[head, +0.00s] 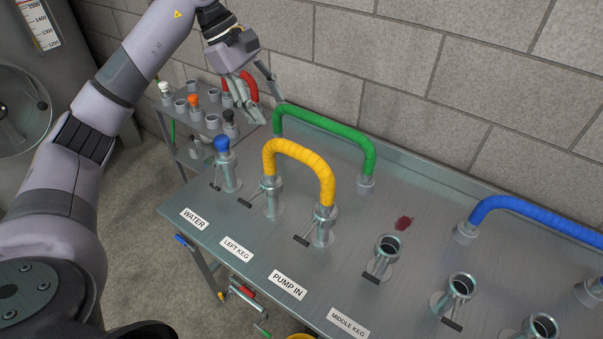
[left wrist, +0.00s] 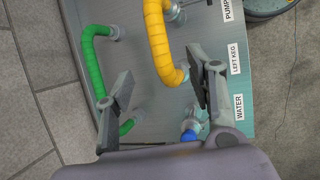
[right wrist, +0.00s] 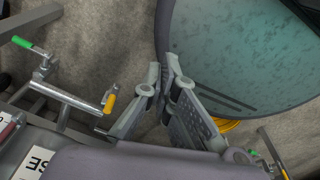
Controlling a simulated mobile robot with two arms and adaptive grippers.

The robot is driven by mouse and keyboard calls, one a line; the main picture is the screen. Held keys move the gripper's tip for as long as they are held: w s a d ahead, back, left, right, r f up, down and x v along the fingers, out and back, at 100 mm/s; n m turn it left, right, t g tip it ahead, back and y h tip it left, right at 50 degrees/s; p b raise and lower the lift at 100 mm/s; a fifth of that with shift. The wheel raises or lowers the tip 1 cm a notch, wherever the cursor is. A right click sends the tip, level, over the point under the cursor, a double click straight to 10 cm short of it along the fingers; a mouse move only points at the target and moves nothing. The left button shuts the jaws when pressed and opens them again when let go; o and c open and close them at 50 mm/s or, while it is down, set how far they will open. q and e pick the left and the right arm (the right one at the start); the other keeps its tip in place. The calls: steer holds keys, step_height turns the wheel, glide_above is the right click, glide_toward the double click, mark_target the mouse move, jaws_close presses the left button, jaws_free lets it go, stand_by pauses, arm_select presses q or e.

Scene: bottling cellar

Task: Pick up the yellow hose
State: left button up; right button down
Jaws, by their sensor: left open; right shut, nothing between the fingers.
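The yellow hose (head: 300,152) is a ribbed arch joining the LEFT KEG port (head: 272,200) to the PUMP IN port (head: 323,230) on the steel table. It also shows in the left wrist view (left wrist: 158,42), ahead of the fingers. My left gripper (head: 262,98) is open and empty, above and behind the hose on its left, near the wall. It appears apart from the hose. In the left wrist view the left gripper (left wrist: 160,68) has its fingers spread wide. My right gripper (right wrist: 163,66) is shut and empty, low beside the table, outside the head view.
A green hose (head: 325,127) arches behind the yellow one, and a blue hose (head: 540,215) lies right. A blue plug (head: 222,143) stands in the WATER port. Open ports (head: 388,247) line the front right. A side rack (head: 195,150) holds plugs, near a red hose (head: 249,85).

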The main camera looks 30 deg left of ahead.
mark_target(295, 146)
arm_select(q)
steer(key=p+x, duration=0.2)
steer(key=x, duration=0.6)
steer(key=shift+d, duration=0.2)
steer(key=shift+d+f, duration=0.1)
steer(key=shift+f, duration=0.2)
steer(key=p+x, duration=0.3)
steer(key=x, duration=0.1)
steer(key=shift+w+d+f, duration=0.15)
steer(key=shift+d+f, duration=0.05)
steer(key=shift+d, duration=0.05)
steer(key=shift+d+f, duration=0.1)
steer(key=shift+f, duration=0.3)
steer(key=shift+c, duration=1.4)
steer(key=c, duration=0.6)
steer(key=shift+w+r, duration=0.1)
jaws_close()
